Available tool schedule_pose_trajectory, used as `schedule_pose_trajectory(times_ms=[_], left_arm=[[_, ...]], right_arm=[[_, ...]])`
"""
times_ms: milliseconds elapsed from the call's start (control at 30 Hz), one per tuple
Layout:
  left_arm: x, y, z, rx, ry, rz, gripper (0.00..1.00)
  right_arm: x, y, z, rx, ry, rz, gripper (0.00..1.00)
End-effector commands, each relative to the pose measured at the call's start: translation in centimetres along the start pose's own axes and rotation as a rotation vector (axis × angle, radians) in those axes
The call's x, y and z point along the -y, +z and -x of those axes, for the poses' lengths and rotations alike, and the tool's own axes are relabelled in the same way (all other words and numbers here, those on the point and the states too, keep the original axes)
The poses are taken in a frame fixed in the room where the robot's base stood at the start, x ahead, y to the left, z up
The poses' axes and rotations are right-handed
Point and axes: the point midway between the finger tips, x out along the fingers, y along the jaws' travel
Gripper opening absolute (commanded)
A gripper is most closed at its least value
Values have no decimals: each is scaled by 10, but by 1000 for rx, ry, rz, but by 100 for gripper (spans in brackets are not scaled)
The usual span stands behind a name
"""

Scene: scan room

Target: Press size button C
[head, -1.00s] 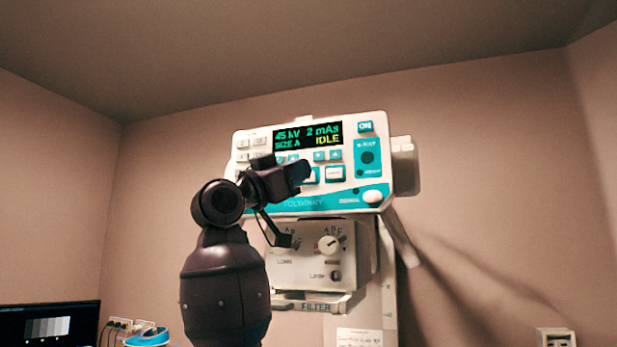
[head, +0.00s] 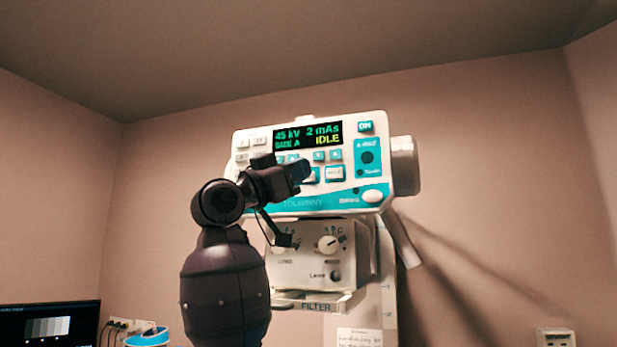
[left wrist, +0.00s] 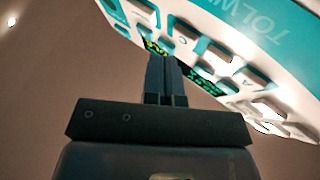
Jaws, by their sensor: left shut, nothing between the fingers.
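The white and teal control panel (head: 245,190) of the X-ray unit faces me in the head view. Its display (head: 308,135) reads 45 kV, 2 mAs, IDLE and SIZE A. My left gripper (head: 302,170) is in front of the panel's middle, just below the display, and hides some buttons. Its fingers are shut and empty. In the left wrist view the closed fingertips (left wrist: 164,62) overlap the panel's buttons and display; I cannot tell whether they touch. My right gripper is not in view.
Below the panel is a box with knobs (head: 328,244) and a FILTER tray (head: 316,306). A monitor (head: 48,325) stands at the lower left. Bare wall lies on both sides.

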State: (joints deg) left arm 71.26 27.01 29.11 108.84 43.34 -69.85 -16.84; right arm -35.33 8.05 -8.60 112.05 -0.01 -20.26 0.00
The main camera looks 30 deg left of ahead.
Motion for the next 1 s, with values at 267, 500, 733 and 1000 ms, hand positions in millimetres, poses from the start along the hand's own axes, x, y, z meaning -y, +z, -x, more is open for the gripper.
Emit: schedule_pose_trajectory(times_ms=[267,500,733,1000], left_arm=[[0,0,0,0,0,0,0],[0,0,0,0,0,0,0],[2,2,-2,1,0,0,0],[4,4,-6,0,1,0,0]], right_arm=[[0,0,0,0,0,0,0],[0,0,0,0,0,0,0],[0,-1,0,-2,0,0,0],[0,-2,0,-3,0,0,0]])
